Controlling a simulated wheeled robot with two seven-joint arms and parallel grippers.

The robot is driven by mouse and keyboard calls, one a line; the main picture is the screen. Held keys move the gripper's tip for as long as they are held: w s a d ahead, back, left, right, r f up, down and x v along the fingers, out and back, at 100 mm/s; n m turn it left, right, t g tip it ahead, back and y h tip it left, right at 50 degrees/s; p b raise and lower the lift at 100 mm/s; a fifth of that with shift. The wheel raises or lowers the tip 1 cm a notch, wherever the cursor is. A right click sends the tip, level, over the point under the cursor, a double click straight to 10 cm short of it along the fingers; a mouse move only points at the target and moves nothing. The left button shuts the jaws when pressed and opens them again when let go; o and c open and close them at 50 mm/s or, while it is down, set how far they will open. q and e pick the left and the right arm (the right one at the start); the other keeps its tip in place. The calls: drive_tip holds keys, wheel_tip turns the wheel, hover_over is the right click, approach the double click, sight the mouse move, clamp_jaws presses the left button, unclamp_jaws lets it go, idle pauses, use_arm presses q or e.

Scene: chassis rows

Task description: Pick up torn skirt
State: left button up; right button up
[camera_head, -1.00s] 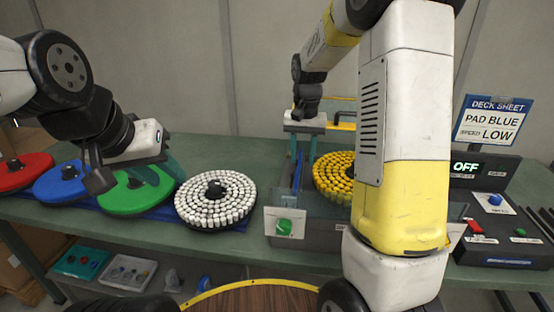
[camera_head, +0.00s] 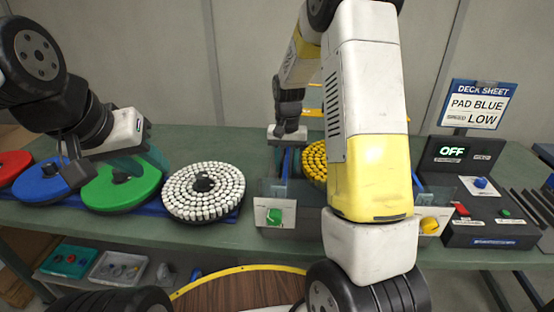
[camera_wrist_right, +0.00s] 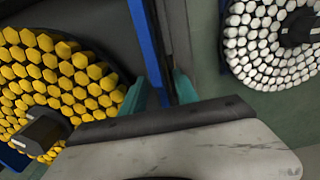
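A deck chassis (camera_head: 300,235) stands on the green bench with the yellow brush disc in it. A narrow blue strip (camera_wrist_right: 148,40), which may be the skirt, runs along the chassis side in the right wrist view; I cannot make out a tear. My right gripper (camera_wrist_right: 166,90) is open over that side, its two teal fingers apart and the strip's end by the left finger. It also shows in the head view (camera_head: 288,160), low beside the yellow disc. My left gripper (camera_head: 140,163) hangs over the green disc; its fingers overlap, so its opening is unclear.
White (camera_head: 204,190), green (camera_head: 120,190) and blue (camera_head: 50,183) discs lie in a row at left. The yellow disc (camera_head: 313,160) is partly behind my right arm. A control box (camera_head: 478,200) reading OFF stands right, below a sign (camera_head: 477,103) reading PAD BLUE, LOW.

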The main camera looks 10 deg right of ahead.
clamp_jaws()
drive_tip(key=shift+r, duration=0.1)
idle(1.2)
